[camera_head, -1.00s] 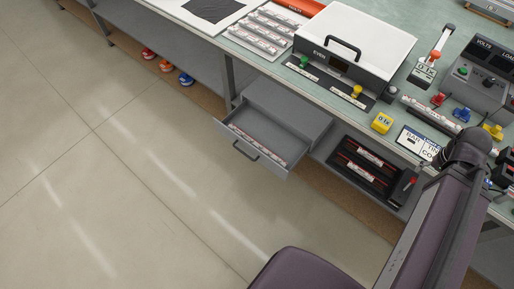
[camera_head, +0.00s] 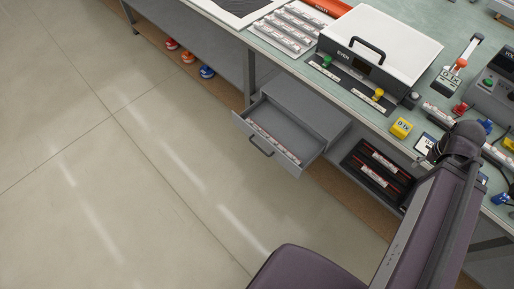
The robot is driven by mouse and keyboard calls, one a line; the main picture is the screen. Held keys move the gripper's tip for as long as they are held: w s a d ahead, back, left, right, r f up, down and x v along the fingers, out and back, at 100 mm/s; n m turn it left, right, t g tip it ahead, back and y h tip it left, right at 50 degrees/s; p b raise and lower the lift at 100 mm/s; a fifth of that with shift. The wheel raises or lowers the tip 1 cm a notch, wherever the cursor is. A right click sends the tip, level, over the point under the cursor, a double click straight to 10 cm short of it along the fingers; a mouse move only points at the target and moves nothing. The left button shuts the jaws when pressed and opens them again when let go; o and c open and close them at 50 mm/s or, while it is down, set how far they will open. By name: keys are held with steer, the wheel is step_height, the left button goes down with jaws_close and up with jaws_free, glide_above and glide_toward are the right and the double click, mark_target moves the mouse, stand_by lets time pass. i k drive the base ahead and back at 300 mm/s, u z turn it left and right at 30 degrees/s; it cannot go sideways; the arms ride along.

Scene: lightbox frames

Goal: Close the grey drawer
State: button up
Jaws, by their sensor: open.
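The grey drawer (camera_head: 291,163) is pulled out from a grey cabinet (camera_head: 306,105) under the workbench. It has a dark bar handle (camera_head: 262,146) on its front. A row of small pale and red items (camera_head: 274,143) lies inside it. My arm shows at the lower right, well to the right of the drawer and apart from it. My gripper cannot be made out in this view.
The workbench (camera_head: 350,108) runs above the drawer, with a white lidded box (camera_head: 390,45) on it. A shelf with dark trays (camera_head: 376,168) is right of the drawer. Red, orange and blue objects (camera_head: 188,56) sit on the low shelf. The floor (camera_head: 150,170) in front is clear.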

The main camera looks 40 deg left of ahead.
mark_target(304, 142)
steer(key=u, duration=1.5)
steer(key=k, duration=0.95)
steer(key=i, duration=0.75)
